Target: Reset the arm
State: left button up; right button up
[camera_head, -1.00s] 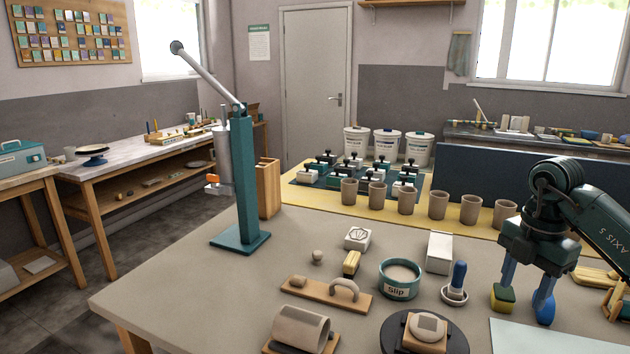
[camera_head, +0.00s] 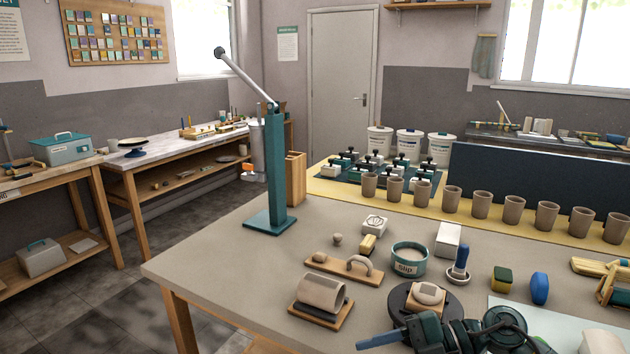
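My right arm lies low across the bottom edge of the head view. Its gripper (camera_head: 378,341) points left, near the front of the table and close to the dark round wheel (camera_head: 453,314). Only one side of the fingers shows clearly, so the opening between them cannot be made out. No object shows at the fingertips. My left gripper is not in view. A teal post (camera_head: 277,170) on a flat base carries a long grey lever (camera_head: 243,73), raised up and to the left, with a grey cylinder (camera_head: 257,150) beside the post.
A yellow-green sponge (camera_head: 502,279) and a blue oval block (camera_head: 539,288) stand on the table right of a blue-handled tool (camera_head: 460,262). A slip pot (camera_head: 409,259) and a clay piece on a board (camera_head: 346,316) are nearby. Several cups (camera_head: 452,198) line the back.

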jog(key=s+a+r+m+t+y, duration=0.1)
jog(key=a+r+m+t+y, duration=0.1)
jog(key=a+m+t+y, duration=0.3)
jog(key=s+d+f+m+t+h+p, duration=0.1)
jog(key=s+d+f+m+t+h, duration=0.1)
jog(key=s+d+f+m+h, duration=0.2)
jog(key=s+d+f+m+t+h+p, duration=0.1)
jog(key=s+d+f+m+t+h, duration=0.2)
jog(key=s+f+m+h, duration=0.6)
notch_tip(320, 180, down, 7)
jog(key=d+m+h, duration=0.1)
jog(key=m+h, duration=0.2)
jog(key=m, duration=0.4)
jog(key=shift+d+f, duration=0.15)
jog(key=shift+f, duration=0.05)
